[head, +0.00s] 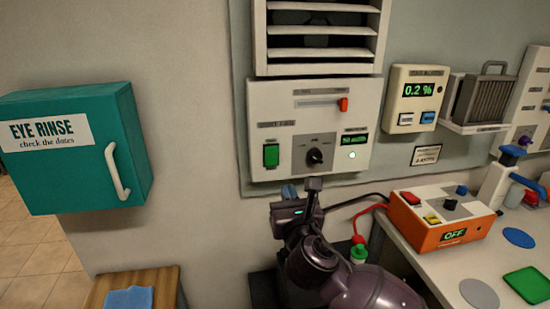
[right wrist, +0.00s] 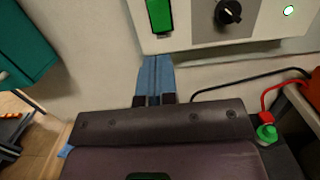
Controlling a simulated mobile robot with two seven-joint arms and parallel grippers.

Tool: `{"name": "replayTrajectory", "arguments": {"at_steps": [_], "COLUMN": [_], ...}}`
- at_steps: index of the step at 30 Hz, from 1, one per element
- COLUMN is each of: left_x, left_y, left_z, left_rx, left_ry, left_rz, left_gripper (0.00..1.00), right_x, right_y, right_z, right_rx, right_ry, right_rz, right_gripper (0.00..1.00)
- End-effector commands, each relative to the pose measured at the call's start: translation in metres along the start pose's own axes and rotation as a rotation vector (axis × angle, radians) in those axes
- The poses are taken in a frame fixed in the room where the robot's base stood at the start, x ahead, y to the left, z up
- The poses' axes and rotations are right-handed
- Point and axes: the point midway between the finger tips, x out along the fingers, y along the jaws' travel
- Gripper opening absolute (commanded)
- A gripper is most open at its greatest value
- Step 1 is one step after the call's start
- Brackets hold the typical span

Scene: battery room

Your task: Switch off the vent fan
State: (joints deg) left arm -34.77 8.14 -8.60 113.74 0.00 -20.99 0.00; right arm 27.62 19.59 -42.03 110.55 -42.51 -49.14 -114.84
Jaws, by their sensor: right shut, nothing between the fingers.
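The vent fan's pale control panel (head: 310,125) is on the wall below a louvred vent (head: 318,38). It bears a green rocker switch (head: 271,155), a black knob (head: 315,156), a slider with a red handle (head: 343,104), a small green-lit display (head: 355,140) and a glowing whitish lamp (head: 352,155). My right gripper (head: 290,191) is shut and empty just below the panel. In the right wrist view its blue fingers (right wrist: 155,76) point up, with the green switch (right wrist: 159,15) just beyond their tips; contact cannot be told. My left gripper is out of view.
A teal eye rinse cabinet (head: 75,150) hangs at left above a wooden stool (head: 135,285) with a blue cloth. An orange box (head: 440,222) reading OFF stands on the bench at right, with red and black cables near my right arm. A gas meter (head: 415,95) hangs right of the panel.

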Motion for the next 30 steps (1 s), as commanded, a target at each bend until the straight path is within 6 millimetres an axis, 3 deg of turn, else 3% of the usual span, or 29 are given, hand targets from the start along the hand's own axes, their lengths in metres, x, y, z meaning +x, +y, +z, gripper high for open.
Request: {"name": "replayTrajectory", "arguments": {"at_steps": [8, 30], "left_x": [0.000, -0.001], "left_y": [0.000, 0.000], "left_z": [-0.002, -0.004], "left_rx": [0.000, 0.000], "left_ry": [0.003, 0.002], "left_rz": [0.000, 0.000], "left_gripper": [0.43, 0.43], "right_x": [0.011, 0.121], "right_y": [0.000, 0.000], "right_z": [0.001, 0.000], "right_rx": [0.001, 0.003], "right_ry": [-0.001, 0.001], "right_rz": [0.000, 0.000], "right_gripper": [0.00, 0.00]}}
